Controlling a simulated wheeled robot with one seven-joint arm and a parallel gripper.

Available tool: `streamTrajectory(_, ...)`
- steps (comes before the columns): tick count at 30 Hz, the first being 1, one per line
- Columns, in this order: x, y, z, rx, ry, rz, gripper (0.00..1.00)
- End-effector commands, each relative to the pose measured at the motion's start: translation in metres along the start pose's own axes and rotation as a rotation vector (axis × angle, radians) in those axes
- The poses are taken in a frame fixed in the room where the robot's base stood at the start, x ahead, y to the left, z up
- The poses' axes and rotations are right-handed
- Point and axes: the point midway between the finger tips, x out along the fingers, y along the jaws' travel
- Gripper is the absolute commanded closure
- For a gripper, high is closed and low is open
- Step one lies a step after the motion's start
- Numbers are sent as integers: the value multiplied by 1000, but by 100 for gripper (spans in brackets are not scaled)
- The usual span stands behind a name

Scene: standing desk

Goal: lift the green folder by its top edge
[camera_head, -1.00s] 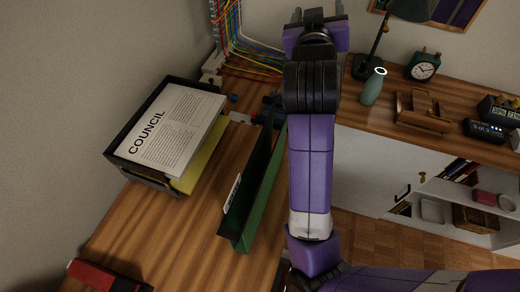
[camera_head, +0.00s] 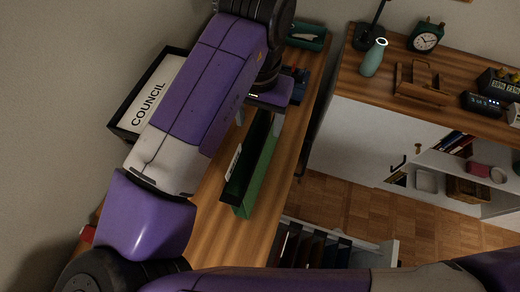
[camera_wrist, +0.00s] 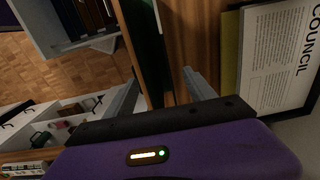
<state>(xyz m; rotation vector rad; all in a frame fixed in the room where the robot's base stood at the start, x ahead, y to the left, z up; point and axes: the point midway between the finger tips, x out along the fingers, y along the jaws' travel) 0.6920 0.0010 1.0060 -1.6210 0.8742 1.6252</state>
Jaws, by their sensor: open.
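The green folder (camera_head: 264,170) stands on its long edge on the wooden desk, with a white label on its left side. In the wrist view it shows as a dark green strip (camera_wrist: 146,45) running down between the fingers. My gripper (camera_head: 259,116) is over the folder's far end, one finger on each side of it in the head view. In the wrist view my gripper (camera_wrist: 163,76) is open, with nothing clamped. I cannot tell how far the fingertips reach below the folder's top edge. My arm hides part of the desk to the left.
A black paper tray (camera_head: 121,116) with a "COUNCIL" sheet stands left of the folder, partly hidden by my arm. A small green tray (camera_head: 306,43) lies beyond my gripper. A side desk holds a teal bottle (camera_head: 373,60) and a clock (camera_head: 426,38). The desk nearer than the folder is clear.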

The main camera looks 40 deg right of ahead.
Motion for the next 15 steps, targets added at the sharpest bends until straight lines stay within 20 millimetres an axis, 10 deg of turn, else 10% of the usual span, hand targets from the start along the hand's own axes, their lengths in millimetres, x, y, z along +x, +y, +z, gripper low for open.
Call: streamTrajectory(15,62,3,0,-2,1,2,36)
